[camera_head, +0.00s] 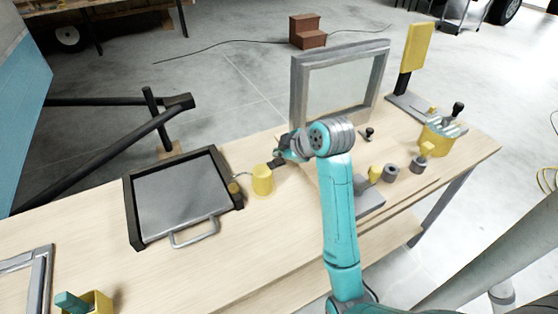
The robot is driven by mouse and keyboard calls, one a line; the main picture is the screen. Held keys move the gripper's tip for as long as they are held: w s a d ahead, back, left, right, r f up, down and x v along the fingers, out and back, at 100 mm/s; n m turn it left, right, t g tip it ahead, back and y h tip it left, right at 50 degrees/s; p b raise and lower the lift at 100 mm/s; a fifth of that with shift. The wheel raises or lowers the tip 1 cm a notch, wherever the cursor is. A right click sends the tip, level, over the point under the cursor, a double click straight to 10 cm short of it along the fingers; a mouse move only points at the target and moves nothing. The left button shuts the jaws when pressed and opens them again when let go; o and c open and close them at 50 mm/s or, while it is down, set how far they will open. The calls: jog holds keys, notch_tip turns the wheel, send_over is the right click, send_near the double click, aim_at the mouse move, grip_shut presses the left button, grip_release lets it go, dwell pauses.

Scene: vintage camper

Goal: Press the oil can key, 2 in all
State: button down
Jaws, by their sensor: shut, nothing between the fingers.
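A yellow oil can (262,181) stands upright on the wooden bench in the camera_head view, just right of the black-framed tray. Its thin spout points left, over the tray's right edge. My gripper (274,163) is shut and empty at the upper right of the can, very close to it. I cannot tell whether the fingertips touch the can. The can's key is too small to make out and may be hidden by the fingers.
The black-framed tray (135,213) with a grey handle lies left of the can. A grey upright frame (299,88) stands behind my arm. Grey rings (391,172), yellow-handled tools and a yellow pot (436,141) stand to the right. The bench front (245,255) is clear.

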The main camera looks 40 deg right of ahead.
aim_at(280, 162)
jog(key=shift+f, duration=0.1)
jog(key=shift+f, duration=0.35)
jog(key=shift+f, duration=0.7)
dwell(1.4)
jog(key=shift+r, duration=1.1)
jog(key=shift+r, duration=0.1)
jog(key=shift+r, duration=2.45)
